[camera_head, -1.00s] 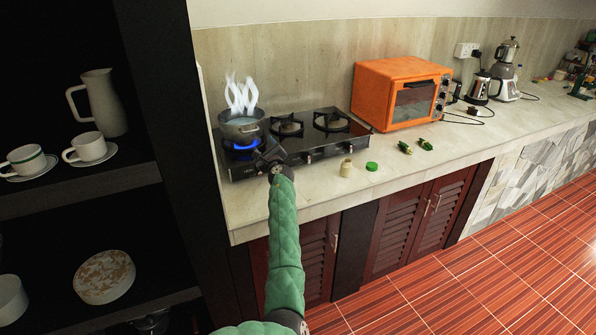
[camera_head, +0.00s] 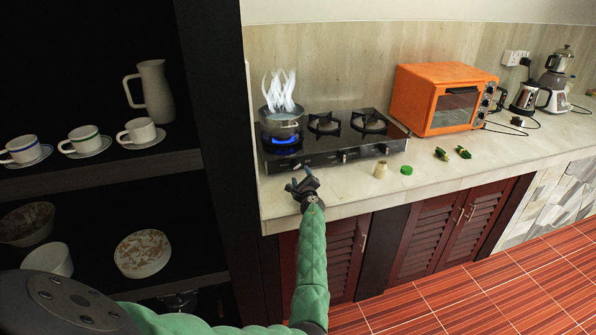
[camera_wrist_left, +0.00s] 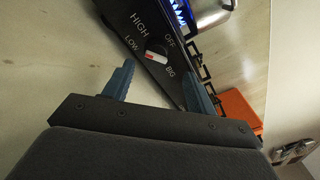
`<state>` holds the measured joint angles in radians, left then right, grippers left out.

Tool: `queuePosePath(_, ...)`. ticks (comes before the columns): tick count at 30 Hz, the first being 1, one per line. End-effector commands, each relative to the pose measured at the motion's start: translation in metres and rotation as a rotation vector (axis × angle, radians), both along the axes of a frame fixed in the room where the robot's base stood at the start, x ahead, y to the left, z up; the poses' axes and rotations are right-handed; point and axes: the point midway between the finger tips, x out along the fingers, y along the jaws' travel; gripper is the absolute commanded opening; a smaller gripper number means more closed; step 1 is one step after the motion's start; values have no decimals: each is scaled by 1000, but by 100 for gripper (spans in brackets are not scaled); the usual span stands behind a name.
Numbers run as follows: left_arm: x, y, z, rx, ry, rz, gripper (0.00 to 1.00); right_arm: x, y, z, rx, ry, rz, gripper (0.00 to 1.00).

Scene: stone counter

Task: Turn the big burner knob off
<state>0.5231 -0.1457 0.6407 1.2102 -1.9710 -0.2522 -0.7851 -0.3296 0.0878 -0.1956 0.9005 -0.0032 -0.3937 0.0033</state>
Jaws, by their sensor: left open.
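The stove (camera_head: 330,145) is black, on the stone counter. A blue flame (camera_head: 285,141) burns under the steaming pot (camera_head: 282,124) on its left burner. In the left wrist view, the knob (camera_wrist_left: 155,55) is pale with a red mark, on the stove's front panel. The labels HIGH, LOW, OFF and BIG surround it. My left gripper (camera_head: 299,182) is open and empty over the counter, in front of the stove's left part. In the wrist view its fingers (camera_wrist_left: 157,74) lie either side of the knob in the picture, with a gap before it. My right gripper is out of view.
A dark shelf (camera_head: 190,160) with cups is at left. The counter's front strip is clear.

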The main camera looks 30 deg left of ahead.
Motion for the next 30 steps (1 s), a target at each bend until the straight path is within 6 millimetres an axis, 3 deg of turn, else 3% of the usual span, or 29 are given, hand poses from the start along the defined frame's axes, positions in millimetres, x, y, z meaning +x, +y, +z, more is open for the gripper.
queuePosePath(2,0,2,-12,5,2,-1,57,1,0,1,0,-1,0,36)
queuePosePath(3,7,7,-6,5,0,-1,57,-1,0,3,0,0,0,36)
queuePosePath(15,45,43,-9,1,1,-1,57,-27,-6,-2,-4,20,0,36)
queuePosePath(24,53,52,-10,1,1,0,57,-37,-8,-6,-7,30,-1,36)
queuePosePath(30,53,52,-9,1,-1,-1,57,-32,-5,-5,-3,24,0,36)
